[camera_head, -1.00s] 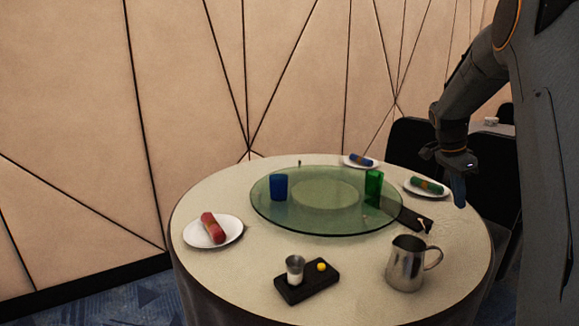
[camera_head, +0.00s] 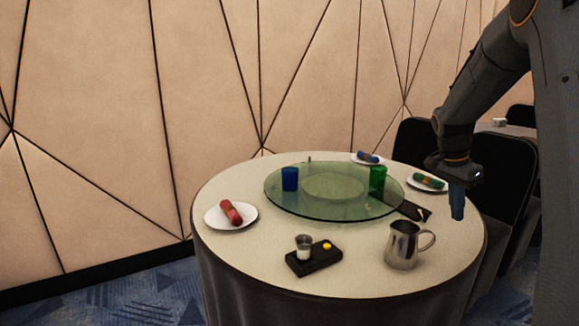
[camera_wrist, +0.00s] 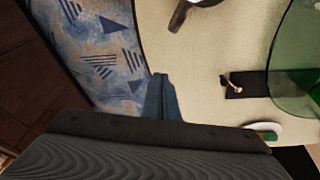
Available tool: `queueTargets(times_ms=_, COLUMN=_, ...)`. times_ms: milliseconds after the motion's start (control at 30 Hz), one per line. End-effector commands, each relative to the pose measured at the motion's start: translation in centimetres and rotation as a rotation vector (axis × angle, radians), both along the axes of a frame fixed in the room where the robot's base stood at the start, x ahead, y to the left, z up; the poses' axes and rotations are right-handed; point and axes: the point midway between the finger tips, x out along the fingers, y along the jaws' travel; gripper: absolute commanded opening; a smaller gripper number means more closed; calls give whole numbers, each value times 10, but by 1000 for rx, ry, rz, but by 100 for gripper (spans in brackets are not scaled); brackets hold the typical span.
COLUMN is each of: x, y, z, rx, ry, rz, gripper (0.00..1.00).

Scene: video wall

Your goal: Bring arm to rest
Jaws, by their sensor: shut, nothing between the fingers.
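My gripper (camera_head: 457,202) is at the right of the head view, pointing down over the right edge of the round table (camera_head: 225,262). Its blue-grey fingers are together with nothing between them. In the wrist view the shut fingers (camera_wrist: 163,98) show over the table's edge, with the patterned carpet to their left. A metal pitcher (camera_head: 403,245) stands on the table below and left of my gripper. A plate (camera_head: 412,181) with a green roll (camera_head: 428,180) lies left of and behind it.
A glass turntable (camera_head: 330,212) bears a blue cup (camera_head: 290,179) and a green cup (camera_head: 377,179). A black tray (camera_head: 314,263) holds a small metal cup (camera_head: 303,247) and a yellow ball (camera_head: 327,246). Black chairs (camera_head: 500,172) stand at the right. Carpet is open at the lower left.

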Motion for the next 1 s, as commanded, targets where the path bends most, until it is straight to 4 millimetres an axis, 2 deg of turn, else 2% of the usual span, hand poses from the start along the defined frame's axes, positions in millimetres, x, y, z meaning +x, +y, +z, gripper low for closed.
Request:
queueTargets(times_ms=167, x=-28, y=50, z=1, rx=44, ry=39, rz=190, gripper=0)
queueTargets(times_ms=267, x=-51, y=83, z=0, rx=74, ry=64, rz=327, gripper=0)
queueTargets(times_ms=333, x=-74, y=110, z=-1, rx=99, ry=84, rz=445, gripper=0)
queueTargets(times_ms=367, x=-86, y=124, z=-1, rx=111, ry=92, rz=503, gripper=0)
queueTargets(times_ms=500, x=-157, y=187, z=-6, rx=166, ry=134, rz=810, gripper=0)
queueTargets(times_ms=600, x=-207, y=221, z=-11, rx=195, ry=156, rz=1007, gripper=0)
queueTargets(times_ms=700, x=-249, y=242, z=-16, rx=213, ry=171, rz=1160, gripper=0)
queueTargets(times_ms=800, x=-277, y=255, z=-20, rx=225, ry=181, rz=1259, gripper=0)
queueTargets(times_ms=900, x=-291, y=261, z=-23, rx=229, ry=185, rz=1310, gripper=0)
queueTargets(times_ms=1000, x=-295, y=263, z=-24, rx=231, ry=187, rz=1323, gripper=0)
